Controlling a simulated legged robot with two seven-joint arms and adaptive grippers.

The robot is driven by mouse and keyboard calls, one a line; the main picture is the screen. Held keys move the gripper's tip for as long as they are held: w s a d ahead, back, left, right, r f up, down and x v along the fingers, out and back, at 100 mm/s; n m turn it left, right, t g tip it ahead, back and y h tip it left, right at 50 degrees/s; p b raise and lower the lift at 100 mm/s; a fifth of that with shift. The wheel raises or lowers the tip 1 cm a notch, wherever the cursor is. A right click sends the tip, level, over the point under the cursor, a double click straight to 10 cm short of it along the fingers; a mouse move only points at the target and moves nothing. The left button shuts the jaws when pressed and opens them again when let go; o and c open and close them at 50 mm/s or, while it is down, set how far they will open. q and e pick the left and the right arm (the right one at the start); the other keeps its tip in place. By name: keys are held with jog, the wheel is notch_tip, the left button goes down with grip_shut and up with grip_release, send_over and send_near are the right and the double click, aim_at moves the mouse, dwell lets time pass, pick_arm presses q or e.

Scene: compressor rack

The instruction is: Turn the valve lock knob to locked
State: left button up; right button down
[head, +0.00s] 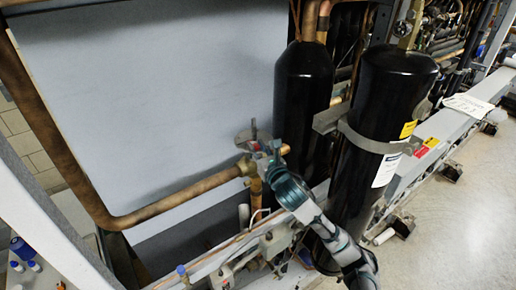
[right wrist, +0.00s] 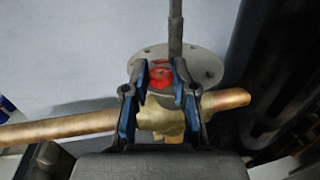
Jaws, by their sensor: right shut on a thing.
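The red valve lock knob (right wrist: 161,76) sits in front of a round grey plate (right wrist: 150,54) with an upright grey stem or lever (right wrist: 176,28). Below is the brass valve body (right wrist: 165,120), on a copper pipe. My right gripper (right wrist: 159,72) is shut on the knob, with one blue-lined finger on each side. In the head view my right gripper (head: 270,153) reaches the brass valve (head: 246,166) from the lower right and mostly hides the knob. I cannot read whether the knob's position is locked. My left gripper is not in view.
Two black cylinders (head: 302,95) (head: 385,95) stand right of the valve, close to my right arm. A copper pipe (head: 190,193) runs left from the valve. A large grey panel (head: 150,85) stands behind.

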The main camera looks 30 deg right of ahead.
jog(key=shift+d, duration=0.1)
jog(key=shift+a+r+m+h+p, duration=0.1)
jog(key=shift+a+m+h+p, duration=0.15)
jog(key=shift+h, duration=0.25)
jog(key=shift+d+m+g+h+p, duration=0.1)
jog(key=shift+m+g+h+p, duration=0.2)
jog(key=shift+m+h+p, duration=0.4)
jog(key=shift+m+g+h+p, duration=0.35)
jog(key=shift+m+h, duration=0.2)
jog(key=shift+h, duration=0.55)
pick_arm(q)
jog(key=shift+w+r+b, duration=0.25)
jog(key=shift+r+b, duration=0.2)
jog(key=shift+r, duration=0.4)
pick_arm(e)
jog(key=shift+w+a+f+m+g+h, duration=0.1)
jog(key=shift+w+a+m+g+h, duration=0.2)
jog(key=shift+m+g+h, duration=2.25)
jog(key=shift+w+a+f+m+g+h, duration=0.25)
jog(key=shift+m+g+h, duration=0.8)
jog(key=shift+m+g, duration=3.05)
jog(key=shift+w+a+r+m+g+h, duration=0.15)
jog(key=shift+w+m+g+h, duration=0.3)
jog(key=shift+m+g+h, duration=2.8)
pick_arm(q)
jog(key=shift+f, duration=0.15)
pick_arm(e)
jog(key=shift+d+n+g+y, duration=0.1)
jog(key=shift+n+g+y, duration=0.7)
jog(key=shift+g+y, duration=1)
